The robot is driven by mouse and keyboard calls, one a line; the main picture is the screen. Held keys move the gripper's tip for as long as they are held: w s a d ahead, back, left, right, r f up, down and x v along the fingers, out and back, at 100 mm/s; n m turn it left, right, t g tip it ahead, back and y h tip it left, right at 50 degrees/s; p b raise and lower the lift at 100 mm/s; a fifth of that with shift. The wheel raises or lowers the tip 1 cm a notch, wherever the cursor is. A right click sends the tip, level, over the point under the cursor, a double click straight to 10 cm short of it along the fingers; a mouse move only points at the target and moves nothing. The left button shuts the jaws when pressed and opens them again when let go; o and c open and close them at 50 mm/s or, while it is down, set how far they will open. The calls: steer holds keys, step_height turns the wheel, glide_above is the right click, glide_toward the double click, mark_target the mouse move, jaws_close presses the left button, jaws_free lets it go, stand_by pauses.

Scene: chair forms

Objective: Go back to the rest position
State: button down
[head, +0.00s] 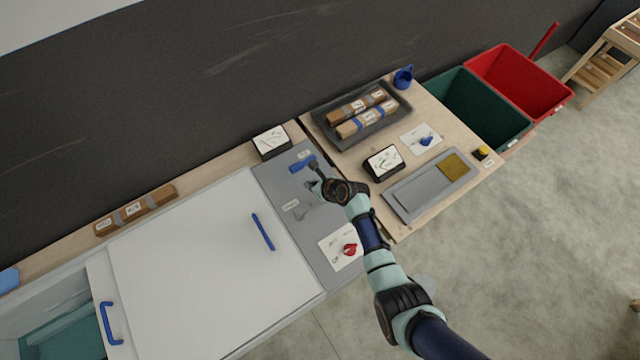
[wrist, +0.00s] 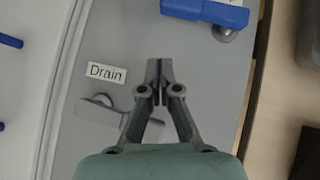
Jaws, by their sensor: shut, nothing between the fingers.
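My gripper (wrist: 160,78) is shut and empty in the wrist view, with its two fingertips together. It is over the grey panel (wrist: 140,30), right of the label reading "Drain" (wrist: 106,73). A grey metal lever (wrist: 103,108) lies below that label, partly hidden behind the gripper. A blue handle (wrist: 205,10) is ahead of the fingertips, at the top edge. In the head view my gripper (head: 315,186) is above the same grey panel (head: 275,180), just below the blue handle (head: 302,164).
A white lid (head: 190,260) with a blue handle (head: 262,232) lies left. Right are a dark tray (head: 350,145) of wrapped bars, a small black-framed sign (head: 383,163) and a grey tray (head: 410,203). A red knob (head: 350,249) is below. Green and red bins stand far right.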

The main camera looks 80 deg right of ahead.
steer(key=v, duration=0.2)
steer(key=p+v, duration=0.1)
steer(key=v, duration=0.1)
steer(key=w+a+v, duration=0.1)
steer(key=v, duration=0.2)
steer(key=shift+s+r, duration=0.1)
steer(key=shift+r, duration=0.2)
